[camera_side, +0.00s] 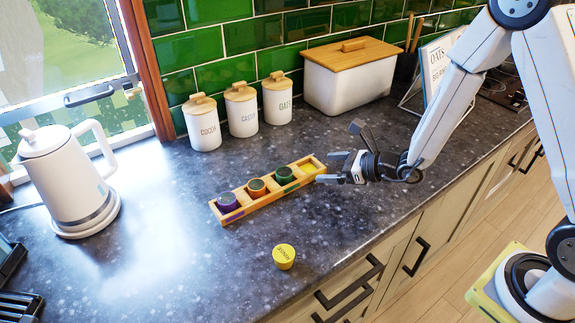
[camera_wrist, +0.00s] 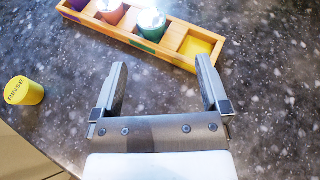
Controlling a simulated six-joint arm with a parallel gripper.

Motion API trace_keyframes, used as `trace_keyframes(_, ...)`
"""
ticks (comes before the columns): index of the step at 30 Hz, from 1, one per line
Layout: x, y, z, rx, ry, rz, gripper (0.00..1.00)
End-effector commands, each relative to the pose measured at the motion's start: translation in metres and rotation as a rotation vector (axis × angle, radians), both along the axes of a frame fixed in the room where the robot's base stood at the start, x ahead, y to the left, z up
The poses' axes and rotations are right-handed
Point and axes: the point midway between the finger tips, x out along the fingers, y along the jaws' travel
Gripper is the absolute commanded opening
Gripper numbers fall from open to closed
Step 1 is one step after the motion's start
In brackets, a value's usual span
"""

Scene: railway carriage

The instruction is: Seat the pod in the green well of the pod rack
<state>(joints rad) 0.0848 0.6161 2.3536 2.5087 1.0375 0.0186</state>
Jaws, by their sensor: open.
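The wooden pod rack (camera_side: 243,208) lies on the dark counter with a row of wells. A green pod (camera_side: 284,175) sits upright in the green well, its top about level with its neighbours; it also shows in the wrist view (camera_wrist: 151,26). A purple pod (camera_side: 227,201) and an orange pod (camera_side: 256,187) sit in the wells to its left. The yellow well (camera_side: 310,168) at the right end is empty. A yellow pod (camera_side: 284,256) stands alone on the counter in front of the rack. My gripper (camera_wrist: 162,66) is open and empty, just beside the rack's right end, touching no pod.
Several white canisters (camera_side: 241,110) with wooden lids stand behind the rack, and a white bread bin (camera_side: 347,79) stands behind my gripper. A white kettle (camera_side: 67,185) is at the left. The counter in front of the rack is clear around the yellow pod.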

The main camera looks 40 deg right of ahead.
Motion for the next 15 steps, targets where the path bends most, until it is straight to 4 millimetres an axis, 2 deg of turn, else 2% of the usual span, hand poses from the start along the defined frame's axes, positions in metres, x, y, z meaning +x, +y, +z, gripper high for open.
trace_keyframes(15,-0.003,0.005,0.0013,-0.013,0.002,0.037,0.95)
